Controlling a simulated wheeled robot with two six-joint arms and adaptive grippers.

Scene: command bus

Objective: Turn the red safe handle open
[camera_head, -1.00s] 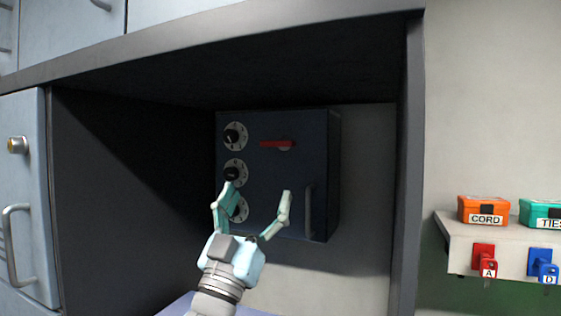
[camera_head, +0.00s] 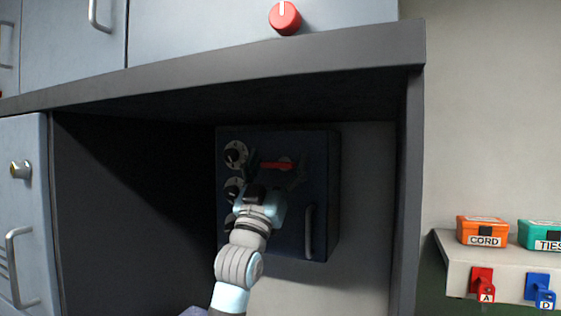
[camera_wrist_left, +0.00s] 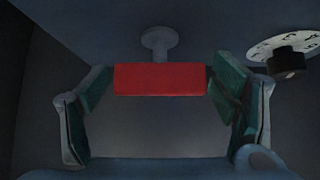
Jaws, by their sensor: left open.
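The red handle (camera_head: 276,165) lies horizontal on the front of the dark blue safe (camera_head: 270,228), near its top. My left gripper (camera_head: 272,178) is in front of the safe, just at the handle, its fingers partly dark and blurred against the door. In the left wrist view the red handle (camera_wrist_left: 160,79) sits between the two open fingers, one near each end; whether they touch it I cannot tell. Its grey round mount (camera_wrist_left: 158,40) shows behind it. My right gripper is not in view.
Black-and-white dials (camera_head: 235,154) line the safe's left side, the lower ones partly hidden by my arm. A grey bar handle (camera_head: 309,232) is at its lower right. The dark compartment (camera_head: 130,200) encloses the safe. A shelf with an orange box (camera_head: 482,231) stands right.

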